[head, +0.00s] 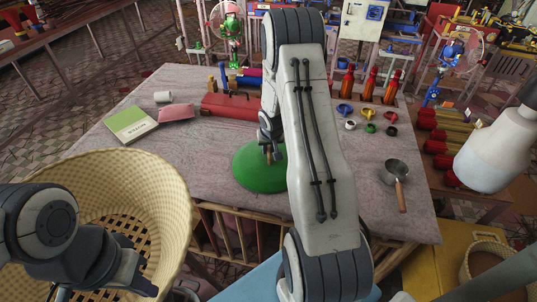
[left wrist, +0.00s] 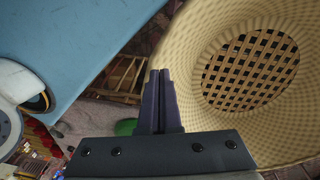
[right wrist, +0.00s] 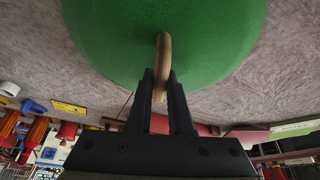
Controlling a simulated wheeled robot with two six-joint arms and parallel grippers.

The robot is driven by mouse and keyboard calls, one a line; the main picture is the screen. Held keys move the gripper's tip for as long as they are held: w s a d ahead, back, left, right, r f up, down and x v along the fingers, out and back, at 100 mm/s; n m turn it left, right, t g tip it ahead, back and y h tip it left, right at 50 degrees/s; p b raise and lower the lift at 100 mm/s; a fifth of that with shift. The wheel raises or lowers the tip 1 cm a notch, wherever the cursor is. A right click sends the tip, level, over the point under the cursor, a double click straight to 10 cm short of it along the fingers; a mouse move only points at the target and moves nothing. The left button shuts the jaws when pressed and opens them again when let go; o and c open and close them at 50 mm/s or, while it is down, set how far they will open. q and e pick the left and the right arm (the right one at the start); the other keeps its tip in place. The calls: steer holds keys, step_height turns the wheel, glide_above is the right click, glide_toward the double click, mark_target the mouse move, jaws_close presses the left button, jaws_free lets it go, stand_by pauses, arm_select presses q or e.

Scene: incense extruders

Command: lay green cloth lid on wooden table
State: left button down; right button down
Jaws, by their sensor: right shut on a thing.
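The green cloth lid (head: 257,174) is a round green dome with a wooden loop handle. In the head view it is at the middle of the wooden table (head: 330,205), partly hidden behind my right arm. My right gripper (head: 270,152) is above the lid, shut on its handle. The right wrist view shows the handle (right wrist: 163,58) between the fingers and the green dome (right wrist: 110,35) beyond. Whether the lid's rim touches the table is hard to tell. My left gripper (left wrist: 158,80) looks shut and empty, beside the wicker basket.
The large wicker basket (head: 172,180) stands at the table's front left. The table's left front is clear.

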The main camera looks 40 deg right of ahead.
arm_select(q)
steer(key=shift+r, duration=0.1)
arm_select(e)
steer(key=shift+r, duration=0.1)
arm_select(q)
steer(key=shift+f, duration=0.25)
arm_select(e)
steer(key=shift+f, duration=0.25)
arm_select(q)
steer(key=shift+r, duration=0.1)
arm_select(e)
steer(key=c, duration=0.8)
jaws_free()
steer(key=shift+r, duration=0.1)
arm_select(q)
steer(key=shift+r, duration=0.1)
arm_select(e)
steer(key=shift+r, duration=0.1)
